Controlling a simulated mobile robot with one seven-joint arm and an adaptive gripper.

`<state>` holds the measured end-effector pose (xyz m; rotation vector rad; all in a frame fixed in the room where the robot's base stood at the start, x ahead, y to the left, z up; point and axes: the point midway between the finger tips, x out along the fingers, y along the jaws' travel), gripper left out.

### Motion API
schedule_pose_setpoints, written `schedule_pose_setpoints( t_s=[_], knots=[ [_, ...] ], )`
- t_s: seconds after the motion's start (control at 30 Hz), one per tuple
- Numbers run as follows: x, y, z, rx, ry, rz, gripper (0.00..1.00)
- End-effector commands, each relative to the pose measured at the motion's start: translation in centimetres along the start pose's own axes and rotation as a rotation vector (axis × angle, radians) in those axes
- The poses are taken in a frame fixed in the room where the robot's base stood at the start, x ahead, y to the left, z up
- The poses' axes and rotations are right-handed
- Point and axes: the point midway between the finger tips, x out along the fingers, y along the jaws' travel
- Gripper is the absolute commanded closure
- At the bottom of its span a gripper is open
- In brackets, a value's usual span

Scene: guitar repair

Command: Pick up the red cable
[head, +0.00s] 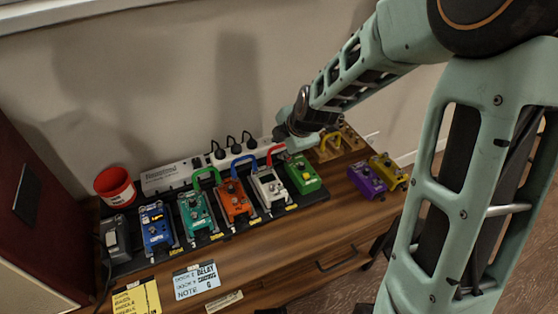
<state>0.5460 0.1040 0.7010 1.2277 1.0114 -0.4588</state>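The red cable (272,151) is a short curved patch lead behind the white pedal (269,188) and the green pedal (303,175), on the black pedalboard. My gripper (282,133) is just above and right of the red cable, in front of the wall. Its fingers are small and dark here, partly hidden by the wrist, so I cannot tell whether they are open or touch the cable.
Blue (239,163) and green (206,174) cables arch nearby. A power strip (168,178) with black plugs runs behind the pedals. A red cup (115,187) stands left. Purple (367,180) and yellow (388,170) pedals sit right. The wooden table's (340,222) front right is mostly clear.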

Motion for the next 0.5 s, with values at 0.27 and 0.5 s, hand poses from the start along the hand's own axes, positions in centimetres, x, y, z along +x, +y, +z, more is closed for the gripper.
schedule_pose_setpoints(
  t_s=[0.27,0.5],
  knots=[
    [1.07,0.07,0.03,-0.001,-0.001,0.001,0.73],
    [1.03,0.06,0.03,-0.001,-0.001,0.000,0.85]
  ],
)
